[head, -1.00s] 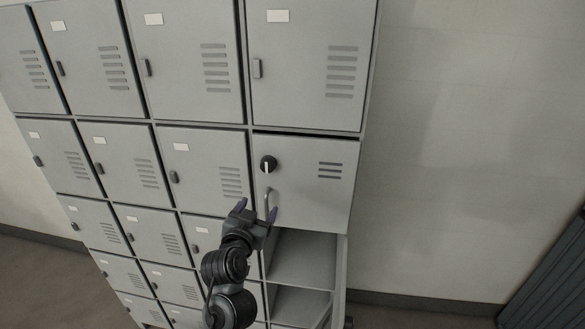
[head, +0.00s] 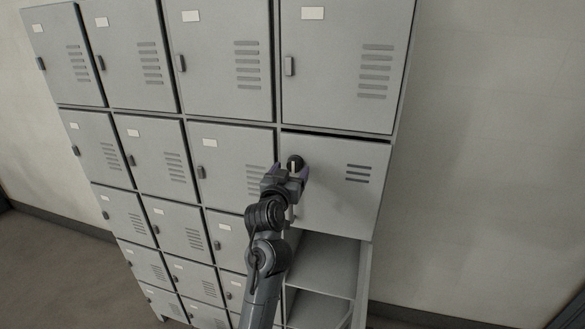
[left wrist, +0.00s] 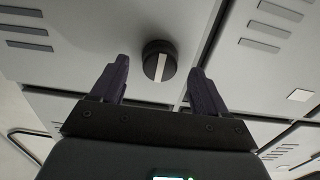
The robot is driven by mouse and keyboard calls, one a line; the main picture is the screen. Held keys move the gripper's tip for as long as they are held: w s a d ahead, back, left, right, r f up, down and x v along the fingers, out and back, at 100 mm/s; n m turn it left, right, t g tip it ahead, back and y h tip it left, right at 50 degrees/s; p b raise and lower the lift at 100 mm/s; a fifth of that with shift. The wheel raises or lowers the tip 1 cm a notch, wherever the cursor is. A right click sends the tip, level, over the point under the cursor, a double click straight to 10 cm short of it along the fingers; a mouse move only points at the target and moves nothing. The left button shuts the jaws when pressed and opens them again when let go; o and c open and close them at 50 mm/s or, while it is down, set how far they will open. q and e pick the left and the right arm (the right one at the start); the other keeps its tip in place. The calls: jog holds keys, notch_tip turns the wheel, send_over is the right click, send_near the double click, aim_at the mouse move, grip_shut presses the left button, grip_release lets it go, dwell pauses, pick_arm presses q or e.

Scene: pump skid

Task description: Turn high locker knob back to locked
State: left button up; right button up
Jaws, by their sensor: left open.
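The black round locker knob (head: 295,161) with a white pointer bar is on the upper left of a closed locker door (head: 345,190). In the left wrist view the knob (left wrist: 159,61) shows between and beyond my fingertips, its white bar close to upright in that picture. My left gripper (head: 290,172) is open in front of the knob, its two purple fingers to either side. In the left wrist view the open left gripper (left wrist: 160,75) shows no clear contact with the knob. The door handle (head: 290,214) is partly hidden behind my gripper. My right gripper is not in view.
Other grey locker doors (head: 230,60) with small handles and vents surround this one. Below it is an open compartment (head: 325,265) with its door swung out at the right. The bare wall (head: 490,150) is to the right.

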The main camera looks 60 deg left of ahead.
pick_arm(q)
jog(key=shift+x, duration=1.1)
jog(key=c, duration=1)
jog(key=shift+c, duration=0.2)
